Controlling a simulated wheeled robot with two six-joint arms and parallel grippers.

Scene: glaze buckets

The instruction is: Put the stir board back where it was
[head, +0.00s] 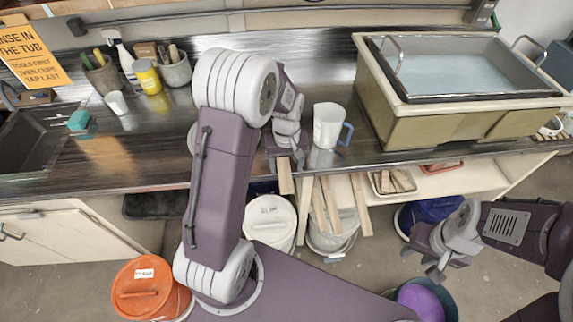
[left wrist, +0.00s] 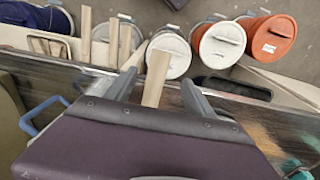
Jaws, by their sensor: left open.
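The stir board (head: 285,177) is a pale wooden strip at the counter's front edge, its near end pointing out over the floor side. My left gripper (head: 287,158) is above the counter edge at the board's far end. In the left wrist view, the board (left wrist: 156,78) lies between the two spread fingers of the left gripper (left wrist: 158,92), with gaps on both sides. The gripper hides its far end, so I cannot tell what supports it. More pale boards (head: 331,205) stand at an open white bucket (head: 335,238) below. My right gripper (head: 421,262) is open and empty at the right.
A white lidded bucket (head: 269,224) and an orange lidded bucket (head: 150,288) stand on the floor. A white jug (head: 328,126) with a blue handle is on the counter beside my left gripper.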

